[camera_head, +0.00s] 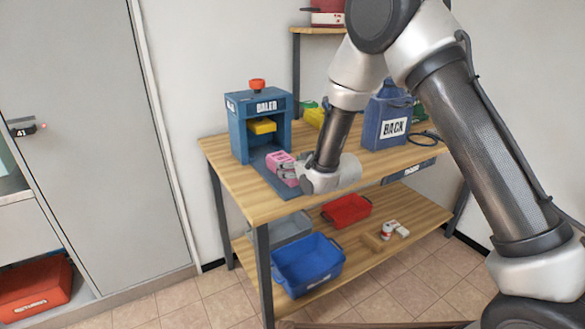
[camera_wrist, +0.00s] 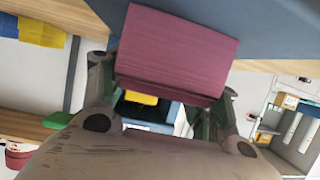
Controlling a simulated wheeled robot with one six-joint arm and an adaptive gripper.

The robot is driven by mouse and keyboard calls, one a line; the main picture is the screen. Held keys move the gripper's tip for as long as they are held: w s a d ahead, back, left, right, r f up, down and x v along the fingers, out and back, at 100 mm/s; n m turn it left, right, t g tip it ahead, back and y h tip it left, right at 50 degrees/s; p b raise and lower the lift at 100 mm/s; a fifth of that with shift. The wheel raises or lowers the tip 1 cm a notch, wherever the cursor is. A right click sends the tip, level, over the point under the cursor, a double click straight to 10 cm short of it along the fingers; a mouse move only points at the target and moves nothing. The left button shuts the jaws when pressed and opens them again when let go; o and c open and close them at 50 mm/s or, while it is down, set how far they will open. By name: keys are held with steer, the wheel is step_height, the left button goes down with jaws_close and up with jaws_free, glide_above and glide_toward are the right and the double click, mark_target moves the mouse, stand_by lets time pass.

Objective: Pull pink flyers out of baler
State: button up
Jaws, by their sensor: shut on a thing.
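The blue baler (camera_head: 240,139) stands on the workbench, with a red knob on top and a yellow plate (camera_head: 262,126) in its opening. The block of pink flyers (camera_head: 277,159) is in front of the opening, at the baler's flat front plate (camera_head: 259,157). My gripper (camera_head: 287,173) is shut on the pink flyers. In the wrist view the flyers (camera_wrist: 178,48) sit between the two fingers (camera_wrist: 165,82), with the yellow plate behind. Whether the flyers touch the front plate is unclear.
Blue (camera_head: 308,263) and red (camera_head: 347,209) bins sit on the lower shelf. A grey cabinet door is at left. The bench's front left is bare.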

steer(key=o, duration=1.4)
steer(key=shift+s, duration=0.1)
steer(key=v, duration=1.2)
